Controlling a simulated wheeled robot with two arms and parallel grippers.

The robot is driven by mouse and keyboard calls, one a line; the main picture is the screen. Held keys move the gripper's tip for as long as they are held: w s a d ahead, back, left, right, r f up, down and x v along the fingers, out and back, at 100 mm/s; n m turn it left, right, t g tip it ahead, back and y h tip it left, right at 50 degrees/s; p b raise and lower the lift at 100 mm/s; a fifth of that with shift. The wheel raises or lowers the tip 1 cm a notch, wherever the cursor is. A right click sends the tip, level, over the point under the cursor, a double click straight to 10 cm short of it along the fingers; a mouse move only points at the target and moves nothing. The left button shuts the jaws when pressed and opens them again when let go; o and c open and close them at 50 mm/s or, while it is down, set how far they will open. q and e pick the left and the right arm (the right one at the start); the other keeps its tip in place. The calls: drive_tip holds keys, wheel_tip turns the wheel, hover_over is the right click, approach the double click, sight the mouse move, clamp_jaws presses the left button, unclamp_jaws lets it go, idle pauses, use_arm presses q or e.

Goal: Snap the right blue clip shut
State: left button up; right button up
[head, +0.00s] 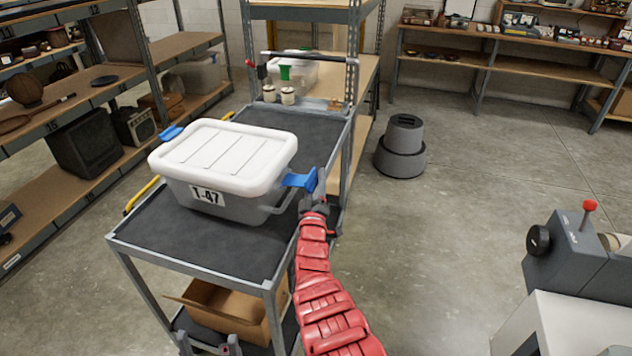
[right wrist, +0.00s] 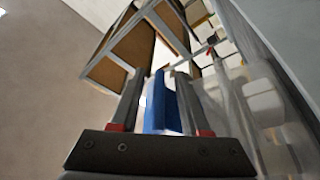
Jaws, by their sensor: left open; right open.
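A translucent box (head: 235,207) with a white lid (head: 222,155) and a "T-47" label sits on the cart. Its right blue clip (head: 299,180) sticks outward from the lid's right end, not lying flat against the wall. My right gripper (head: 314,203) is at this clip, at the cart's right edge. In the right wrist view the blue clip (right wrist: 160,106) shows between the two spread fingers; I cannot tell whether they touch it. The left blue clip (head: 171,132) shows at the lid's far left corner. My left gripper (head: 216,348) is low at the bottom edge, partly cut off, away from the box.
The grey cart (head: 145,225) has bare top around the box. Small jars (head: 287,96) stand at its far end, and a cardboard box (head: 215,308) lies on its lower shelf. A grey step stool (head: 402,148) stands on open floor to the right.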

drive_tip(key=shift+c, duration=0.3)
clamp_jaws()
drive_tip(key=shift+a, duration=0.1)
idle(1.0)
